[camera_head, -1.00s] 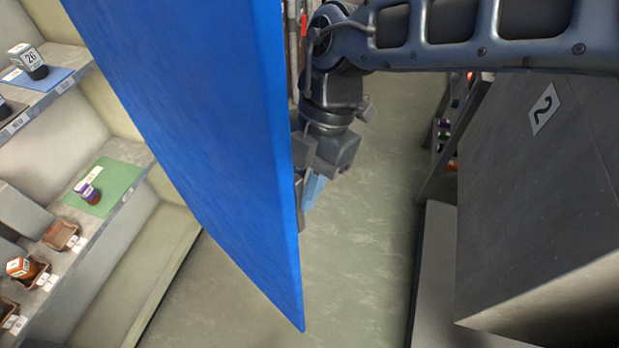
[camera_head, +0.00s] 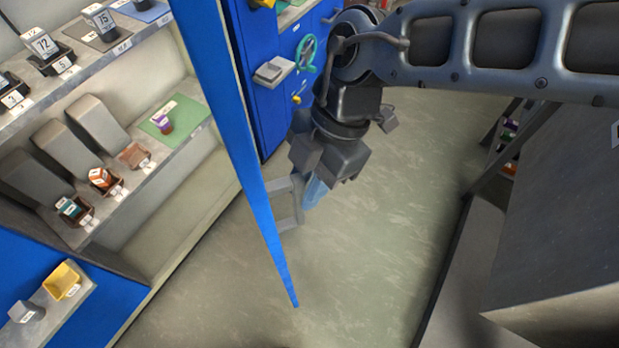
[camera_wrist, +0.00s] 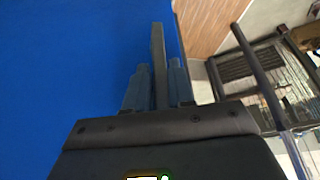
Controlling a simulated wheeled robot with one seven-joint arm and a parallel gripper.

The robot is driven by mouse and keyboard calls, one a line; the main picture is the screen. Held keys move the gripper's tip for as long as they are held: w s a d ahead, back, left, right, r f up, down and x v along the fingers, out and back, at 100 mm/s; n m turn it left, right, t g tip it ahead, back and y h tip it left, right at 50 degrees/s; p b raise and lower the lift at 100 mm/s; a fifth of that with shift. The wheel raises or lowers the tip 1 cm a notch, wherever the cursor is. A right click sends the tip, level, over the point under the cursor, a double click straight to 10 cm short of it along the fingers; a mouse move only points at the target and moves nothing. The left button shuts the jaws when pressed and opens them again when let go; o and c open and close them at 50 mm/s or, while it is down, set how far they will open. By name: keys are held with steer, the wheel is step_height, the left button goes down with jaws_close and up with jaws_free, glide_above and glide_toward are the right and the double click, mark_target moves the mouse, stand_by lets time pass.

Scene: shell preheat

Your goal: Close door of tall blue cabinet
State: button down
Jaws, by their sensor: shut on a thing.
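The blue cabinet door (camera_head: 233,135) stands swung out from the cabinet and shows nearly edge-on in the head view. A grey bar handle (camera_head: 291,203) is on its right face, and it also shows in the wrist view as an upright grey bar (camera_wrist: 159,65). My gripper (camera_head: 312,192) is at this handle, its pale blue fingers (camera_wrist: 158,90) on either side of the bar, shut on it. The door's blue face (camera_wrist: 60,70) fills the left of the wrist view.
A dark grey block (camera_head: 560,210) stands at the right, with a low grey ledge (camera_head: 460,270) beside it. Blue drawers (camera_head: 262,100) with a teal wheel (camera_head: 306,54) are behind the door. The floor (camera_head: 370,220) between is clear.

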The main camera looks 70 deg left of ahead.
steer(key=c, duration=1)
jaws_free()
steer(key=shift+d, duration=0.55)
steer(key=shift+a, duration=0.1)
steer(key=shift+a, duration=0.1)
steer(key=b+v, duration=0.1)
steer(key=v, duration=0.6)
steer(key=shift+w+r+b, duration=0.2)
steer(key=shift+r+b, duration=0.15)
steer(key=shift+a, duration=0.1)
steer(key=shift+c, duration=0.2)
